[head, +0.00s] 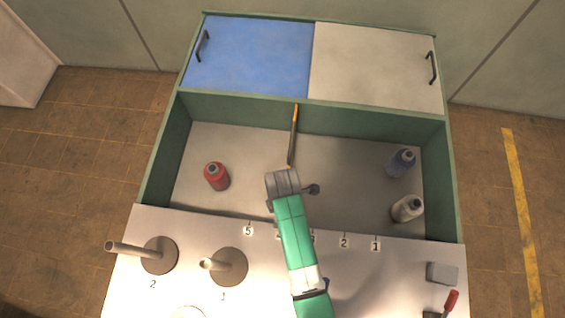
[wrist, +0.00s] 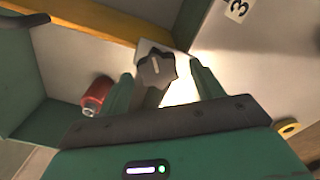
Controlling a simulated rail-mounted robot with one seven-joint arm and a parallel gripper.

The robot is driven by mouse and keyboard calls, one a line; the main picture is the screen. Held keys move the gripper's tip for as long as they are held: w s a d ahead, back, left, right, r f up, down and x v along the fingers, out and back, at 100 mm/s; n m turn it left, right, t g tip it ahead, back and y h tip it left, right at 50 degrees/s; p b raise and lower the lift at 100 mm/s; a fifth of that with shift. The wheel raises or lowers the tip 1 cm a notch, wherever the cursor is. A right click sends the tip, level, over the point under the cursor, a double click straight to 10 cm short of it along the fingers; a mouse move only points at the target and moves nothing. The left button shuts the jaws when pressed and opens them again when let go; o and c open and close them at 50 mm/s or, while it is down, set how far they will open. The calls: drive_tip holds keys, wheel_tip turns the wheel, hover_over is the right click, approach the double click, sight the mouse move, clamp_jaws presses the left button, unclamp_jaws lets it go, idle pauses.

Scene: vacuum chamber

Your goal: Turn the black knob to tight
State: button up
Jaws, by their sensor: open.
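The black knob (wrist: 157,70) shows in the wrist view, dark and lobed, with a pale pointer line on its face. It sits on a small pale mount. My gripper (wrist: 160,73) is open, with one green finger on each side of the knob. I cannot tell whether either finger touches it. In the head view my green arm reaches over the front panel and hides the gripper. A small dark piece (head: 313,189) shows beside the arm's grey end there; I cannot tell what it is.
A red bottle (head: 217,177) stands left in the green-walled box; a blue bottle (head: 401,162) and a white bottle (head: 407,208) stand right. A dark and yellow stick (head: 293,135) is at the back.

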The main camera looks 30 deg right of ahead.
drive_tip(key=shift+f+b, duration=0.3)
drive_tip(key=shift+f, duration=1.15)
drive_tip(key=shift+w, duration=0.1)
drive_tip(key=shift+c, duration=0.5)
drive_tip(key=c, duration=0.9)
drive_tip(key=shift+r, duration=0.1)
